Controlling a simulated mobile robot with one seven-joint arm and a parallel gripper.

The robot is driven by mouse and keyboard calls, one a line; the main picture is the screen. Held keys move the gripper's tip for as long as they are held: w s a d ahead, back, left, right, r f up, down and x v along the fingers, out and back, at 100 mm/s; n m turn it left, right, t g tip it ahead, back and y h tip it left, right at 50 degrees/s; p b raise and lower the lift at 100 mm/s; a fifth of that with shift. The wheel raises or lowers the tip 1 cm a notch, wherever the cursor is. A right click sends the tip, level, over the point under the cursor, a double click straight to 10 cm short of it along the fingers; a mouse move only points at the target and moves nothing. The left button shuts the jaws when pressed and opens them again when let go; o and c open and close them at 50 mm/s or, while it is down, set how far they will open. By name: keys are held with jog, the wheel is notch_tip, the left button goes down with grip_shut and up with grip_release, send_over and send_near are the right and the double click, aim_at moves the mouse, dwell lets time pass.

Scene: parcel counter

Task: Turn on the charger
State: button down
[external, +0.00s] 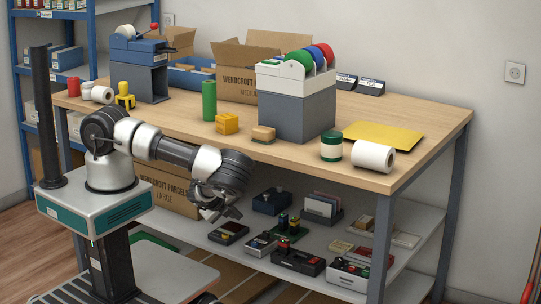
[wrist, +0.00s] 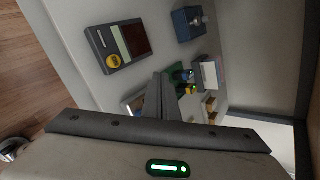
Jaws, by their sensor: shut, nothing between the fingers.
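Several small devices sit on the lower shelf, and I cannot tell for sure which is the charger. A dark flat device (external: 228,233) lies at the left of the shelf. In the wrist view a dark device (wrist: 118,47) has a round yellow button, a pale strip and a dark red panel. A black box (external: 298,261) with coloured parts on top lies near the shelf's front. My gripper (external: 226,213) is shut and empty, reaching in under the tabletop above the left devices. Its fingers (wrist: 165,82) hide part of the shelf in the wrist view.
The tabletop (external: 440,115) is above the shelf, with a table leg (external: 382,245) at right. A dark blue box (external: 271,202), a card holder (external: 322,208) and a tray of parts (external: 347,274) share the shelf. A large carton (external: 165,190) stands to the left.

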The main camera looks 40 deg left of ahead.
jog(key=s+d+r+n+t+h+b, duration=0.1)
jog(key=s+d+n+t+h+b, duration=0.15)
jog(key=d+n, duration=1.4)
jog(key=s+d+n+y, duration=0.1)
jog(key=s+d+n, duration=0.2)
jog(key=d, duration=0.3)
jog(key=s+d+n+t, duration=0.1)
jog(key=s+d+n, duration=0.2)
jog(key=s+d, duration=0.2)
jog(key=shift+s+d+r+y, duration=0.2)
jog(key=shift+d+r+y, duration=0.15)
jog(key=shift+d, duration=0.8)
jog(key=shift+n, duration=0.25)
jog(key=b, duration=0.3)
send_over(314, 260)
jog(key=s, duration=0.3)
notch_tip(314, 260, down, 4)
jog(key=shift+s+f, duration=0.2)
jog(key=shift+f, duration=0.9)
jog(key=shift+s+f+b, duration=0.1)
jog(key=shift+f+b, duration=0.3)
jog(key=shift+f, duration=0.25)
jog(key=shift+f, duration=0.1)
